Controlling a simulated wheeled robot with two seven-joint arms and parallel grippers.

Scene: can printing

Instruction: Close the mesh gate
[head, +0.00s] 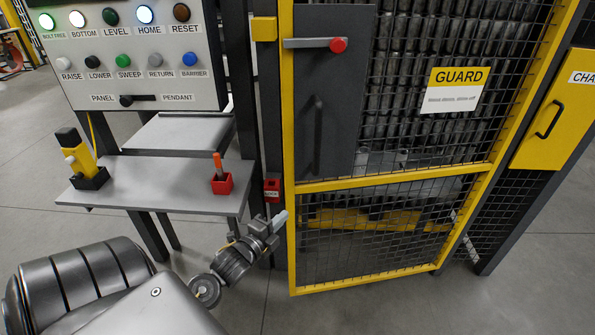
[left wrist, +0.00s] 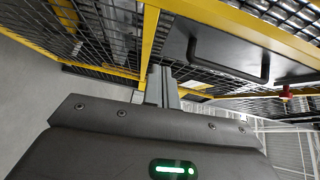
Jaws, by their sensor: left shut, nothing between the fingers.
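The mesh gate is a yellow frame (head: 390,180) with dark wire mesh and a "GUARD" sign (head: 455,90). Its dark panel (head: 345,90) carries a vertical handle (head: 318,137) and a latch bar with a red knob (head: 338,45). Whether the gate sits flush with the dark post (head: 268,95) I cannot tell. My left gripper (head: 281,218) is shut and empty, low beside the gate's left yellow upright. In the left wrist view its fingers (left wrist: 160,84) are close to a yellow bar (left wrist: 149,40); contact is unclear. The dark handle (left wrist: 232,65) shows there too. My right gripper is out of view.
A control panel (head: 150,45) with lit buttons stands at upper left. Below it, a grey shelf (head: 150,190) holds a yellow-black device (head: 80,160) and a red holder (head: 221,183). A small red block (head: 271,190) is on the post. Floor in front of the gate is clear.

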